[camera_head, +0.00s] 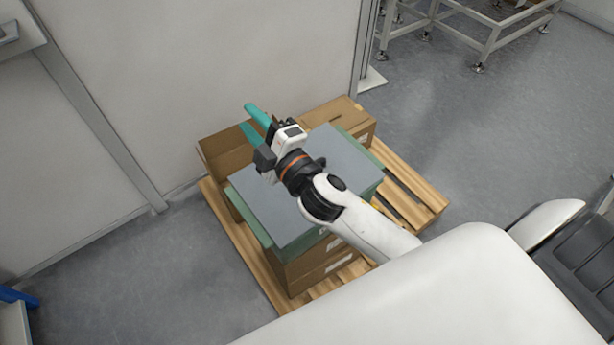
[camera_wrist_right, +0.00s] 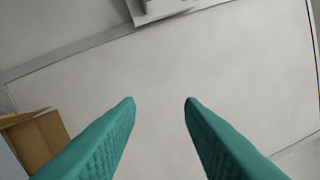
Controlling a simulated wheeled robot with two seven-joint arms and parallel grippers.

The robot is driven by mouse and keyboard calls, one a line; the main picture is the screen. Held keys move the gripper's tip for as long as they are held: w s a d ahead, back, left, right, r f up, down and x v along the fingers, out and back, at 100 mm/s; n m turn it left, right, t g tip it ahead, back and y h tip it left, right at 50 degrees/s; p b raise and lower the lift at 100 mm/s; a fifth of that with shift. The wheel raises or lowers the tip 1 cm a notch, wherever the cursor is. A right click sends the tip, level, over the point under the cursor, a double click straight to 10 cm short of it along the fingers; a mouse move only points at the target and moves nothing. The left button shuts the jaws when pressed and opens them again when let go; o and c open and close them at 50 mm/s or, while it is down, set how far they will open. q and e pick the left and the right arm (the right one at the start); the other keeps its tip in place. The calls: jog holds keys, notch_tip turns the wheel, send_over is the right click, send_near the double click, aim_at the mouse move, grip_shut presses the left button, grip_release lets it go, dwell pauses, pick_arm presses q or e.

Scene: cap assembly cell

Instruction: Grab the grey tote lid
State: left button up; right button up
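The grey tote lid (camera_head: 345,165) is a flat grey rectangle lying on a green tote (camera_head: 371,186), on top of cardboard boxes. My right arm crosses over the lid and hides its middle. My right gripper (camera_head: 254,122) has teal fingers that point past the lid's far left edge, toward the wall. In the right wrist view the two fingers of my right gripper (camera_wrist_right: 160,102) are spread apart with nothing between them. The lid is not clearly seen in that view. My left gripper is not in view.
Open cardboard boxes (camera_head: 222,152) stand behind the tote, close to the pale wall panel (camera_head: 220,60). A wooden pallet (camera_head: 408,180) carries the stack. A metal frame (camera_head: 450,25) stands at the back right. Grey floor to the right of the pallet is clear.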

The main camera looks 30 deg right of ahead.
jog(key=s+a+r+n+g+y, duration=0.15)
jog(key=a+n+g+y, duration=0.45)
jog(key=n, duration=0.6)
jog(key=s+a+r+n+g+y, duration=0.1)
jog(key=a+r+n+g+y, duration=0.2)
jog(key=a+n+y, duration=0.5)
notch_tip(320, 180, down, 6)
jog(key=s+d+n+g+h, duration=0.1)
jog(key=n+g+h, duration=0.1)
jog(key=n+g, duration=0.85)
jog(key=w+d+f+n+h, duration=0.1)
jog(key=d+f+n+h, duration=0.6)
jog(key=d, duration=0.1)
jog(key=w+d+f+n+h, duration=0.25)
jog(key=d+h, duration=0.65)
jog(key=d, duration=0.8)
jog(key=shift+m+t, duration=0.25)
jog(key=shift+m, duration=0.15)
jog(key=f, duration=0.3)
jog(key=w+f, duration=0.1)
jog(key=shift+d+f, duration=0.15)
jog(key=shift+f, duration=0.25)
jog(key=shift+a+f+p, duration=0.2)
jog(key=shift+f+p, duration=0.05)
jog(key=shift+f, duration=1.3)
jog(key=shift+a+f+p, duration=0.2)
jog(key=shift+f, duration=1.3)
